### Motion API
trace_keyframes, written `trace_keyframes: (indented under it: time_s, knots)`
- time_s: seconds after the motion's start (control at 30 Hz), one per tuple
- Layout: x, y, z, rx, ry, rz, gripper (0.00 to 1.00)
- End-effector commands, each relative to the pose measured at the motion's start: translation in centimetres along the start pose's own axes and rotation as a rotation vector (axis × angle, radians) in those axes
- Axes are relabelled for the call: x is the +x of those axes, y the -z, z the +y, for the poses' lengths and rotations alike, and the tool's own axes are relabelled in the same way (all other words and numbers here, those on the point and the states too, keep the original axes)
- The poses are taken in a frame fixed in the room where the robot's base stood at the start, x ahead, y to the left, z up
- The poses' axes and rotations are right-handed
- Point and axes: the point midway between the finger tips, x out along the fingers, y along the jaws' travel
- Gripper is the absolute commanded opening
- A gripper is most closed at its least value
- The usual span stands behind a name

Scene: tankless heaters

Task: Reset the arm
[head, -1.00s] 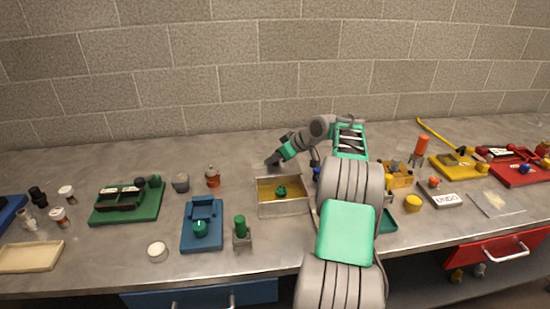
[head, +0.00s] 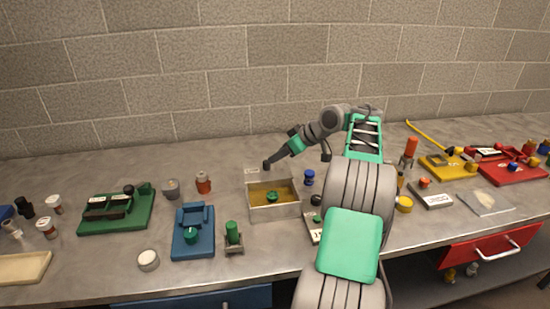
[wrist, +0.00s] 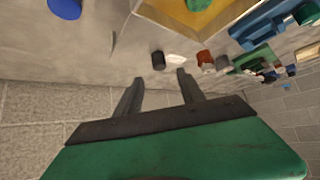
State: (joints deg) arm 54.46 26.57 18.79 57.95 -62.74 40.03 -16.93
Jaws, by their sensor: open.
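My gripper (head: 267,165) is at the end of my green and grey arm, above the back edge of the metal box, in the head view. In the wrist view its two fingers (wrist: 160,88) are spread apart with nothing between them. Below it, the open metal box (head: 274,211) with a yellow inside holds a round green piece (head: 272,196). The box also shows at the top of the wrist view (wrist: 160,20).
A blue knob (head: 309,177) stands right of the box. A blue stand (head: 193,243), a green tray (head: 100,222) and a red-brown bottle (head: 203,183) lie left. Yellow (head: 447,168) and red (head: 512,172) trays lie far right. A block wall (head: 220,80) stands behind.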

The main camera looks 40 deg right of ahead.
Motion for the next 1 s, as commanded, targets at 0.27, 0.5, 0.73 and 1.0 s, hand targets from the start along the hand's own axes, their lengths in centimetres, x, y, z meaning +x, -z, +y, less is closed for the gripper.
trace_keyframes:
  time_s: [0.27,0.5,0.73,1.0]
  knots:
    - [0.0,0.0,0.0,0.001,0.000,0.000,0.46]
    - [1.7,4.5,-7.9,0.048,0.008,-0.078,0.46]
    - [1.1,2.8,-27.6,0.178,-0.038,-0.290,0.46]
    - [-3.0,-10.3,-39.5,0.271,-0.150,-0.467,0.46]
